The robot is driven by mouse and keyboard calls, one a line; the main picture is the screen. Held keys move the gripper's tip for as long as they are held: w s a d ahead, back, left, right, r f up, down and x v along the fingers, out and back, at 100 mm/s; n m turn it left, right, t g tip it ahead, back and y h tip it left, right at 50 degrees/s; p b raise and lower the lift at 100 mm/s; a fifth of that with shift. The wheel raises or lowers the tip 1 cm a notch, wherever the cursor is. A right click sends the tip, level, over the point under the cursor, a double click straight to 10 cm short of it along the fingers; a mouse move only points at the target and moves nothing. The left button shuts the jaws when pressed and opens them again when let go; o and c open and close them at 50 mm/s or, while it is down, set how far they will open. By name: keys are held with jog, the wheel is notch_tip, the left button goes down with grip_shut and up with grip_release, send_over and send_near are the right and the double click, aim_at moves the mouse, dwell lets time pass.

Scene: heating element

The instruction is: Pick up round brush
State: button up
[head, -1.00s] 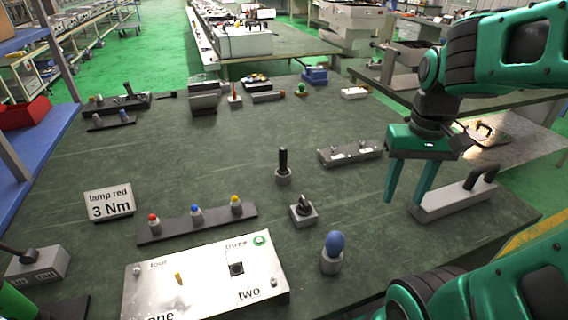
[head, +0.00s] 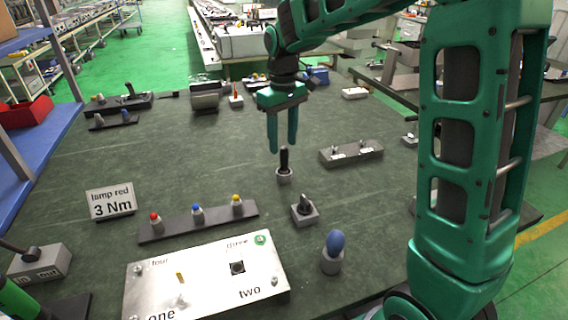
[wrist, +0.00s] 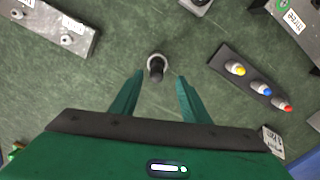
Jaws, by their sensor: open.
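A dark upright cylinder, which looks like the round brush (head: 284,158), stands in a small grey round holder (head: 284,176) near the middle of the table. In the wrist view the brush (wrist: 156,72) shows nearly end-on, in line with the gap between the fingertips. My gripper (head: 282,148) is open and empty, with its fingers pointing down. In the head view the fingertips overlap the brush's top at its two sides. It also shows in the wrist view (wrist: 159,77). I cannot tell whether the fingers touch the brush.
A grey block with small fittings (head: 351,153) lies to the right. A strip with red, blue and yellow tips (head: 197,222) lies front left, behind a white panel (head: 205,276).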

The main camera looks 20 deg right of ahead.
aim_at(284, 160)
jog(key=shift+w+d+f, duration=0.1)
jog(key=shift+d+f, duration=0.05)
jog(key=shift+f, duration=1.85)
jog(key=shift+w+d+f, duration=0.1)
jog(key=shift+d+f, duration=0.05)
jog(key=shift+f, duration=1.8)
jog(key=shift+c, duration=0.3)
grip_shut()
